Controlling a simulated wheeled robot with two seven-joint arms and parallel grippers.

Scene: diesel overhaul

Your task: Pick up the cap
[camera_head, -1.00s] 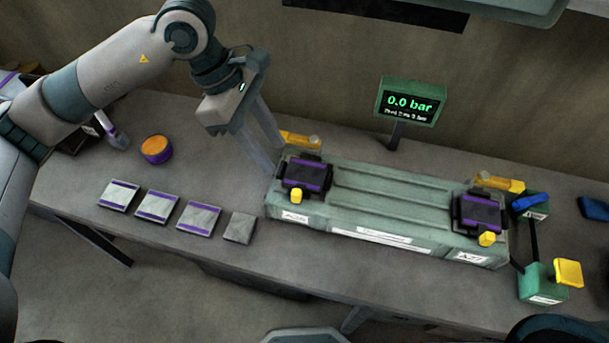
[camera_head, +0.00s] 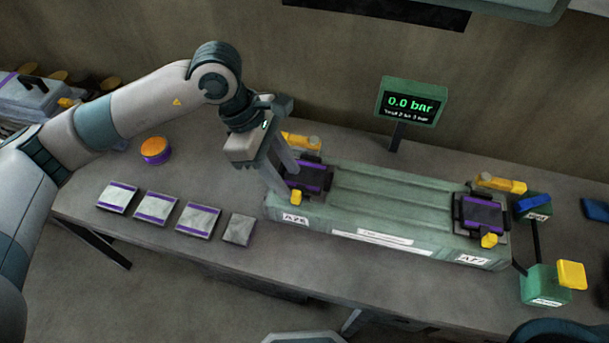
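A dark block with a purple band, which looks like a cap (camera_head: 310,178), sits on the left end of the green fixture (camera_head: 385,197), above the label A26. A similar dark and purple cap (camera_head: 482,214) sits on the right end. My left gripper (camera_head: 287,184) points down at the left side of the left cap. Its two fingers are apart and look open. The fingertips partly overlap the cap's left edge, and I cannot tell whether they touch it. My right gripper is not in view.
A row of pale plates with purple stripes (camera_head: 156,208) lies left of the fixture. A round orange and purple pot (camera_head: 155,150) stands behind them. Behind the fixture a display (camera_head: 411,102) reads 0.0 bar. A green block with a yellow top (camera_head: 545,285) stands at right.

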